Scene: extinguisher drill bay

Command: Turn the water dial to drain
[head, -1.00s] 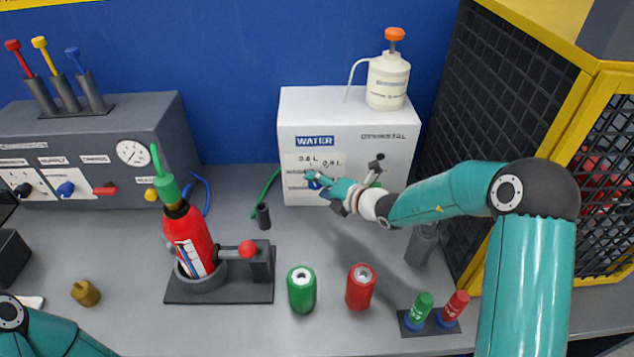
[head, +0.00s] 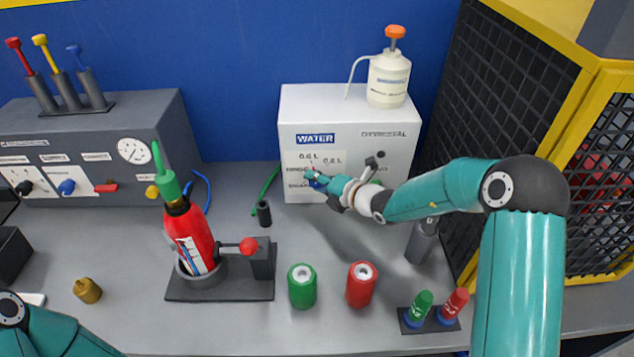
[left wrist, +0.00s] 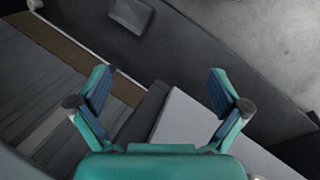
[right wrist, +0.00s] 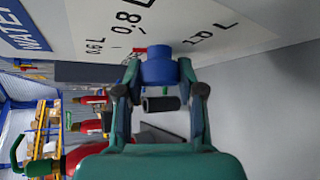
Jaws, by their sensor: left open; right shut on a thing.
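The white water box (head: 348,120) stands against the blue wall and has a blue WATER label. Its blue dial (right wrist: 160,66) sits on a white scale panel with litre marks. A small red pointer (right wrist: 139,51) on the dial shows near the 0.8 L mark. My right gripper (right wrist: 158,72) is shut on the dial, one finger on each side. In the head view the dial (head: 314,183) is partly hidden by the gripper; the labels left of it are too small to read surely. My left gripper (left wrist: 160,88) is open and empty.
A cream bottle (head: 388,82) stands on the box. A red extinguisher (head: 190,238) sits in a holder left of centre. Green (head: 302,286) and red (head: 361,284) cylinders stand in front. A yellow-framed mesh cage (head: 510,120) bounds the right side.

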